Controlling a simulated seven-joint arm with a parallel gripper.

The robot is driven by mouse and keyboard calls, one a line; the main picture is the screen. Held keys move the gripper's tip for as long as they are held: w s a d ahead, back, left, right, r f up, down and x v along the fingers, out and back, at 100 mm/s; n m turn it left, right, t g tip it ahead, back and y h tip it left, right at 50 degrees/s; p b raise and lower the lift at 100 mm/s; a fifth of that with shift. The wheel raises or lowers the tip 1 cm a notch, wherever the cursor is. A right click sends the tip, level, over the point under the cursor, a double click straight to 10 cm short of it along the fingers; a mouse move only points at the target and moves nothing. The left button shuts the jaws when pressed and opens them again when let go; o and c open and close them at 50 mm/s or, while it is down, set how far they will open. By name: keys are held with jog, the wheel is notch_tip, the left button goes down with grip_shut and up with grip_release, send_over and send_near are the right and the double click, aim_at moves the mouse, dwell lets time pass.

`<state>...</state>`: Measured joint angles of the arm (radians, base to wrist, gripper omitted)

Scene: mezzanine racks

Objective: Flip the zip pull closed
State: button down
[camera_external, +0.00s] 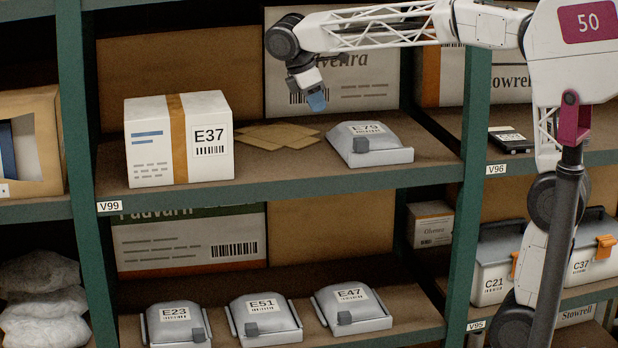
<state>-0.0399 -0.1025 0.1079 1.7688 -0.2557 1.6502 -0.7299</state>
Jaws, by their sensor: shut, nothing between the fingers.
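My gripper (317,101) has blue fingertips, points down and is shut and empty. It hangs above the upper shelf, up and to the left of a grey case labelled E79 (370,149), apart from it. I cannot tell for certain which tab is the zip pull.
A white box E37 (147,150) stands at the left of the upper shelf (300,184). Flat brown cardboard pieces (268,135) lie between it and case E79. Green rack posts (471,165) stand either side. A printed carton (375,92) stands behind my gripper.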

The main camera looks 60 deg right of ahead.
send_near(354, 152)
jog(key=f, duration=0.1)
jog(key=w+a+f, duration=0.1)
jog(key=w+f, duration=0.1)
jog(key=shift+a+f, duration=0.25)
jog(key=shift+a, duration=0.05)
jog(key=shift+s+d+f, duration=0.25)
jog(key=shift+s+d, duration=1.25)
jog(key=s+d, duration=0.8)
jog(key=shift+s+d+f, duration=0.1)
jog(key=shift+s, duration=0.05)
jog(key=shift+w+a, duration=0.7)
jog(key=shift+w, duration=0.05)
jog(key=shift+w+a, duration=0.7)
jog(key=shift+a, duration=0.05)
jog(key=v, duration=1)
